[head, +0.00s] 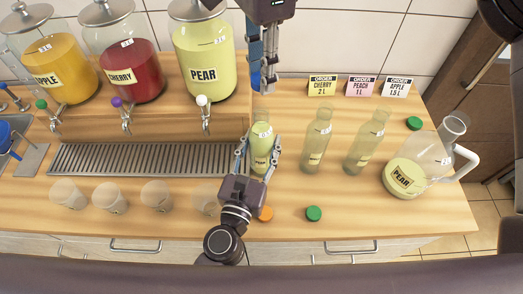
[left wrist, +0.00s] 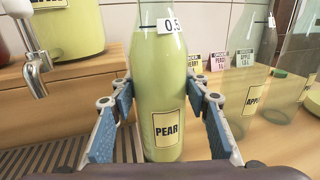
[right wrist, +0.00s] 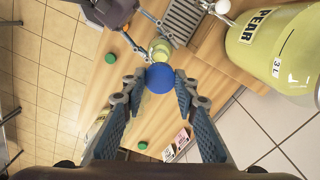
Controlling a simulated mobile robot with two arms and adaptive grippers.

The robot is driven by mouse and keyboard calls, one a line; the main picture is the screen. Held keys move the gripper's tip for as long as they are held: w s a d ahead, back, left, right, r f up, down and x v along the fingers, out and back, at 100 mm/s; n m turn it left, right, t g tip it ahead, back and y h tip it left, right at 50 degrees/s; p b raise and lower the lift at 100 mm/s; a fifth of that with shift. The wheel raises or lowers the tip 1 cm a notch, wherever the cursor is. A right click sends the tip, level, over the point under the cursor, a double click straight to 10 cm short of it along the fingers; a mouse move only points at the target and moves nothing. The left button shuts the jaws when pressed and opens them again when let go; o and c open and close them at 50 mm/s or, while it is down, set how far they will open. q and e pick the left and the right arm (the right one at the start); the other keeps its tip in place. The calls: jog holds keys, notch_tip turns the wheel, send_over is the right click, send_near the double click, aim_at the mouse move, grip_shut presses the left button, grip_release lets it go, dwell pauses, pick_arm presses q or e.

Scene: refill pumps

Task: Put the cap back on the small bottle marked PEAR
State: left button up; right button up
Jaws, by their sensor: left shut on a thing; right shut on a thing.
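The small PEAR bottle (head: 262,133), filled with pale green liquid, stands upright on the counter in the head view. My left gripper (head: 259,150) is shut around its body; the left wrist view shows the PEAR label (left wrist: 168,128) between the fingers. My right gripper (head: 263,84) comes down from above and is shut on a blue cap (right wrist: 160,78). In the right wrist view the bottle's top (right wrist: 158,48) shows just beyond the cap. The cap is over or near the bottle's mouth; I cannot tell if they touch.
Two small bottles (head: 317,140) (head: 364,142) and a PEAR jug (head: 408,176) stand to the right. An orange cap (head: 266,213) and green caps (head: 314,213) (head: 414,123) lie on the counter. Several glasses (head: 110,199) stand at the front left, below the drip grate (head: 140,159) and dispensers (head: 204,62).

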jog(key=shift+f, duration=2.5)
jog(key=shift+f, duration=0.15)
jog(key=shift+f, duration=0.75)
jog(key=shift+f, duration=0.6)
jog(key=m, duration=0.4)
jog(key=shift+r+m, duration=0.1)
jog(key=shift+m, duration=1.2)
jog(key=o, duration=0.7)
